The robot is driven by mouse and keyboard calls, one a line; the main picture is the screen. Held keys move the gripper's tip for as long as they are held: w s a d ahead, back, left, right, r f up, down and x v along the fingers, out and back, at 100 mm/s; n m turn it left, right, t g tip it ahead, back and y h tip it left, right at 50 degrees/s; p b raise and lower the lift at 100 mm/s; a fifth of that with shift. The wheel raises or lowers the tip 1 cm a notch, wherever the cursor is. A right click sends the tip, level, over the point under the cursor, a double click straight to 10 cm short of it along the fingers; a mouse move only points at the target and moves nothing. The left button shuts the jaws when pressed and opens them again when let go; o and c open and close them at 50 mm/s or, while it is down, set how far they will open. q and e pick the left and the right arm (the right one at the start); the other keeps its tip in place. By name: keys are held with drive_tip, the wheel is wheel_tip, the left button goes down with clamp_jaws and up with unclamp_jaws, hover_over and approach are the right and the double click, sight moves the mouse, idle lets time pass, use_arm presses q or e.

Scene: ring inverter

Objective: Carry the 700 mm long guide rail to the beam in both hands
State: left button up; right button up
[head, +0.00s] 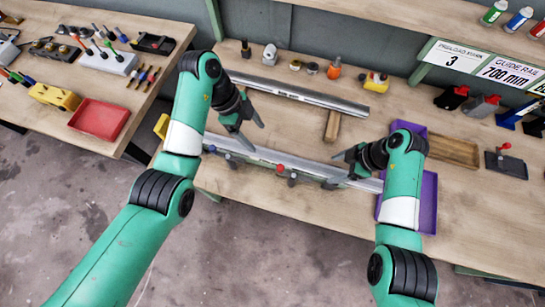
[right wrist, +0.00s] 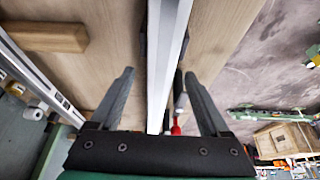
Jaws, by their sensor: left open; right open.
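A long silver rail (head: 262,154) lies along the front of the bench, with red-knobbed clamps along its front edge. A second long metal rail (head: 300,94) lies behind it, with dark print on its face. I cannot tell for sure which is the guide rail and which the beam. My left gripper (head: 256,137) is open and empty, above the front rail's left part. My right gripper (head: 343,166) is open at the front rail's right part. In the right wrist view its fingers (right wrist: 159,73) stand either side of a silver rail (right wrist: 160,60); contact does not show.
A wooden block (head: 332,125) lies at the rear rail's right part. A purple tray (head: 429,205) and a wooden tray (head: 453,151) are on the right. A red tray (head: 99,119) sits on the left bench. A sign (head: 508,72) reads guide rail 700 mm.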

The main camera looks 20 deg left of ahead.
drive_tip(key=v, duration=0.9)
drive_tip(key=shift+r, duration=0.2)
